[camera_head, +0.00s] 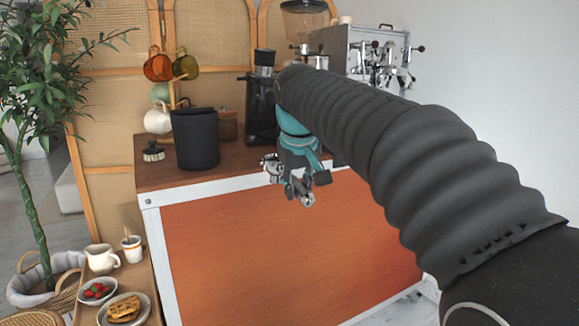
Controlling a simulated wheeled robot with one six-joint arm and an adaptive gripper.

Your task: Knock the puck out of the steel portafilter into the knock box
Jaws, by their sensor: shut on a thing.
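My gripper (296,187) hangs in front of the orange cart's near edge, below the teal wrist. It is shut on a small metal object that looks like the steel portafilter (271,165). The arm and the jaws partly hide it, and its handle and basket cannot be made out clearly. The puck cannot be seen. A black, round, open-topped bin that looks like the knock box (195,140) stands upright on the wooden counter, left of my gripper and apart from it.
A small brush (153,152) lies left of the bin. A black grinder (261,105) and the steel espresso machine (365,55) stand behind. A mug tree (172,90) holds several cups. A lower side table (148,275) bears a jug, a cup and food. The counter's front left is clear.

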